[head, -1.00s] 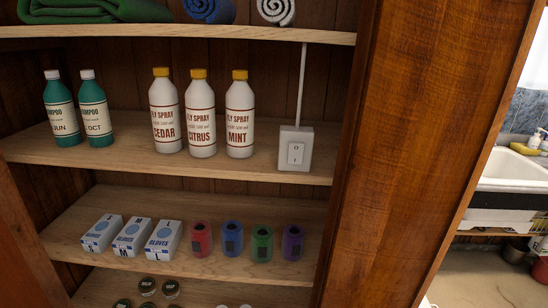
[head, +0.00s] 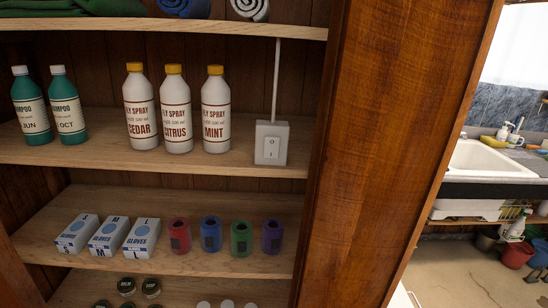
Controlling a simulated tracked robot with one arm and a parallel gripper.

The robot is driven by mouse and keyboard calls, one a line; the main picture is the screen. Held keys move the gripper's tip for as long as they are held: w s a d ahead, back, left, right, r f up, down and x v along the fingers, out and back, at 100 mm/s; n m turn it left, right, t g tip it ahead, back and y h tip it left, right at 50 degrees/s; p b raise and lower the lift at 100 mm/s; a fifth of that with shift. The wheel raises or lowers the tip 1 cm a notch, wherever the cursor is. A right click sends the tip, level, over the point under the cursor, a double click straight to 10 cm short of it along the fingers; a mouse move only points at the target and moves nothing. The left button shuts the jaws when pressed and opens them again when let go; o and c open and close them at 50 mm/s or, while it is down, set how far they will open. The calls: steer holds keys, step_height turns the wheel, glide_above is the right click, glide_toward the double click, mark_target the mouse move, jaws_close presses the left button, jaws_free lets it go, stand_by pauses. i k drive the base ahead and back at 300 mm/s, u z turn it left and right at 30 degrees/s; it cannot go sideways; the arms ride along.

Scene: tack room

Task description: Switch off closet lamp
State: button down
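A white rocker switch box (head: 271,143) stands at the right end of the closet's middle shelf, and a white conduit (head: 277,80) runs up from it to the shelf above. Its rocker (head: 271,147) faces me, with small marks above and below it. Which side is pressed in is too small to tell. The lamp itself does not show in this view. My gripper is not in view.
Fly spray bottles (head: 176,110) and shampoo bottles (head: 67,105) stand left of the switch. Glove boxes (head: 108,237) and coloured rolls (head: 211,234) sit on the shelf below. A wooden closet side (head: 390,150) rises at right; a sink (head: 490,160) is beyond it.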

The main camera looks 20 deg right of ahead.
mark_target(272, 146)
steer(key=z, duration=0.55)
steer(key=k, duration=1.3)
steer(key=z, duration=0.75)
steer(key=i, duration=1.05)
steer(key=u, duration=0.5)
steer(key=i, duration=1.15)
steer(key=u, duration=0.9)
